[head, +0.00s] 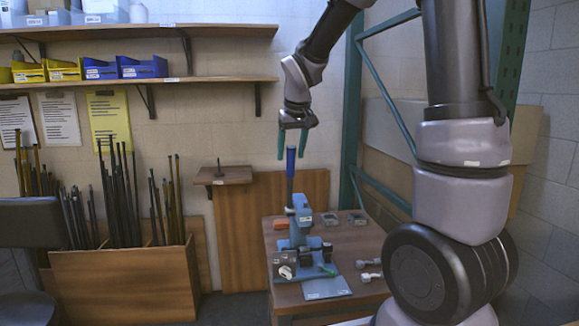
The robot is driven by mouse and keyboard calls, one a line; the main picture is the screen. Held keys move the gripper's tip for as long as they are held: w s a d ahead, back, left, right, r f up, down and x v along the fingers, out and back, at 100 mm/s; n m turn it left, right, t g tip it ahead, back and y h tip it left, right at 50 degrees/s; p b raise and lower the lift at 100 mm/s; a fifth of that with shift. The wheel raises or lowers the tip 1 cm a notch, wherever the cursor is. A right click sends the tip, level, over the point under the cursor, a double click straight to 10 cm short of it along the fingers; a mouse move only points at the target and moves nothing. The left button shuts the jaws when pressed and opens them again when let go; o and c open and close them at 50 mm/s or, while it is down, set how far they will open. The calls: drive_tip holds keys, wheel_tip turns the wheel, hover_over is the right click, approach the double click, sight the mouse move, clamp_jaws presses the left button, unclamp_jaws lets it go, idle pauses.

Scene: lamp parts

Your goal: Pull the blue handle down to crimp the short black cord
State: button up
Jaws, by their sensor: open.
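The blue handle (291,172) stands upright from the top of the light-blue crimping press (302,222) on a small wooden table. My gripper (293,143) points down with its two teal fingers apart. It is at the handle's top, with the handle's tip between or just in front of the fingertips; I cannot tell which. No grip on the handle shows. The short black cord cannot be made out; dark parts sit at the press's base.
The wooden table (352,243) also holds small trays (329,220), grey fittings (370,271) and a light-blue plate (326,288). A wooden bin (125,285) with dark rods stands at left. A teal rack post (348,130) rises close to the right of my gripper.

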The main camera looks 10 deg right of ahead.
sight(289, 165)
drive_tip(key=x, duration=0.5)
drive_tip(key=shift+f, duration=0.2)
clamp_jaws()
idle(1.2)
